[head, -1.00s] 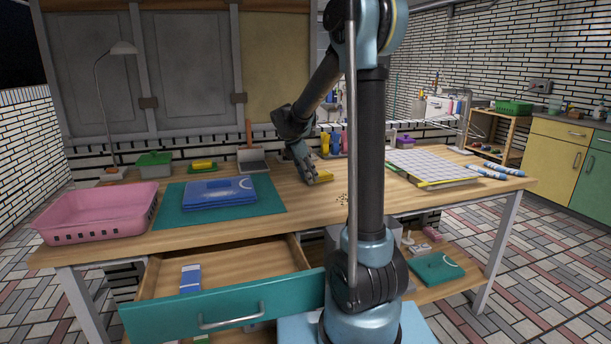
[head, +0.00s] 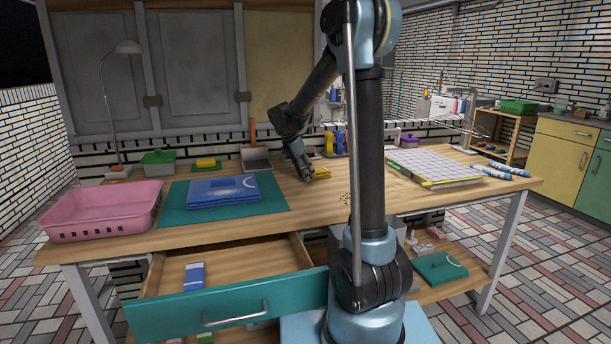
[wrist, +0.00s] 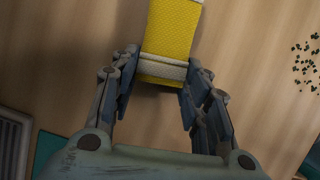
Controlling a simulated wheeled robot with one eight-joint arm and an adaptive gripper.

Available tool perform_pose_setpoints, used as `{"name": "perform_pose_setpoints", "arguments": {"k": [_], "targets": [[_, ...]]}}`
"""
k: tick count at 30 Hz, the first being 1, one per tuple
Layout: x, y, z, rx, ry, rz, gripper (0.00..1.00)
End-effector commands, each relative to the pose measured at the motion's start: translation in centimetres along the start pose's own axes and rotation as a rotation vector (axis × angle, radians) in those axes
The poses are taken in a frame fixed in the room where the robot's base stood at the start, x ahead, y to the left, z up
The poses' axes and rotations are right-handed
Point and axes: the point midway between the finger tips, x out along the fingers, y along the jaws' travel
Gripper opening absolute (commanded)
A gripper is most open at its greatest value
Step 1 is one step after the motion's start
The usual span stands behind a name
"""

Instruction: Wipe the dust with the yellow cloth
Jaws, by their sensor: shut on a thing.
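The yellow cloth (head: 323,173) lies at the middle of the wooden tabletop. In the wrist view it is a yellow pad (wrist: 170,30) with a pale band at its near end. My gripper (head: 309,177) points down at the cloth, and in the wrist view its two fingers (wrist: 163,69) are shut on the pale-banded end. The dust is a patch of dark specks (head: 346,198), right of the cloth and nearer the front edge, partly hidden by my arm. It also shows at the right of the wrist view (wrist: 306,62), apart from the cloth.
A blue folded item (head: 222,191) on a green mat (head: 275,202) and a pink basket (head: 100,212) stand left. A dustpan (head: 257,164) and upright bottles (head: 329,144) stand behind. A gridded board (head: 432,166) lies right. The drawer (head: 225,306) is open in front.

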Motion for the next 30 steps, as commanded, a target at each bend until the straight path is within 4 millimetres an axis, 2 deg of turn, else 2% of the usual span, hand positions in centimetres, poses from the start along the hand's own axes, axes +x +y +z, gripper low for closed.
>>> {"name": "perform_pose_setpoints", "arguments": {"k": [3,13,25,30], "targets": [[0.2,0.9,0.1,0.000,0.001,0.001,0.21],[0.3,2.1,0.2,0.000,0.002,0.003,0.21],[0.3,4.9,0.6,0.000,0.002,0.003,0.21],[0.3,5.4,0.7,0.000,0.001,0.002,0.21]]}}
